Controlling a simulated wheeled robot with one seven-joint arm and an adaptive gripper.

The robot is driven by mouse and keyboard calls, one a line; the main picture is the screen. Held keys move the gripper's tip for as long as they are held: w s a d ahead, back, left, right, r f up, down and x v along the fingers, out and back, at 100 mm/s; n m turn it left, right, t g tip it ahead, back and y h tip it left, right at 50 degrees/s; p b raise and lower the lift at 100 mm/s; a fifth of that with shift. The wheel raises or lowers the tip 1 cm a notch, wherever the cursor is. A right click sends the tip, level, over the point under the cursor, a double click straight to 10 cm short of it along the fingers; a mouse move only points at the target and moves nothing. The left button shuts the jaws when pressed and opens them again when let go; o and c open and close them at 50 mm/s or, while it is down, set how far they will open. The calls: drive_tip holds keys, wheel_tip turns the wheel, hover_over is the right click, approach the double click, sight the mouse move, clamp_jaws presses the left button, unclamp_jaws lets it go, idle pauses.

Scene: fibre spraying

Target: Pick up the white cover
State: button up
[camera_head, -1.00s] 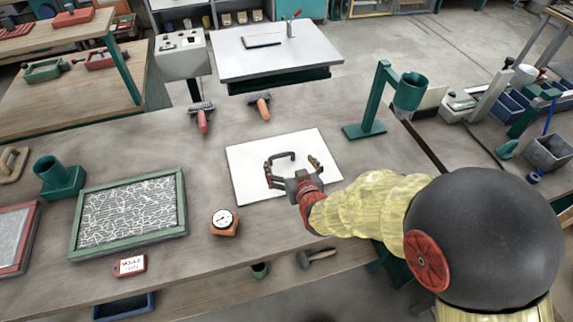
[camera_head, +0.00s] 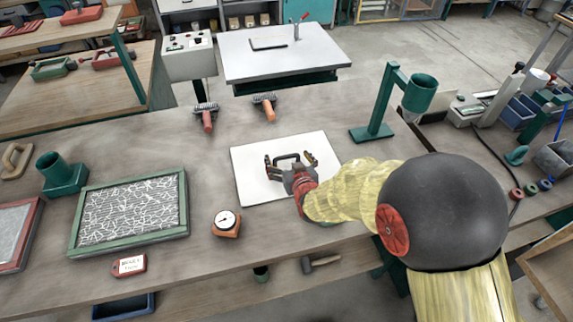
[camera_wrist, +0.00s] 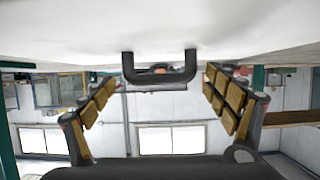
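The white cover (camera_head: 250,190) is a flat white panel lying on the workbench in the head view, with a dark handle (camera_head: 288,157) standing up near its middle. In the wrist view the cover (camera_wrist: 60,30) fills the top edge and the handle (camera_wrist: 160,76) sticks out between the fingers. My gripper (camera_head: 291,162) is over the cover at the handle. Its fingers, with tan pads, are spread wide on either side of the handle in the wrist view (camera_wrist: 160,98). Gaps show between both fingers and the handle, so nothing is held.
A green stand with a cup (camera_head: 386,100) rises right of the cover. Two brushes (camera_head: 206,117) lie behind it. A dial gauge (camera_head: 226,222) and a green-framed screen (camera_head: 130,212) are to its left. Bare bench lies between the gauge and the cover.

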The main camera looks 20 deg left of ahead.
drive_tip(key=c, duration=1.2)
drive_tip(key=shift+r, duration=0.1)
drive_tip(key=shift+c, duration=0.4)
drive_tip(key=shift+r, duration=0.1)
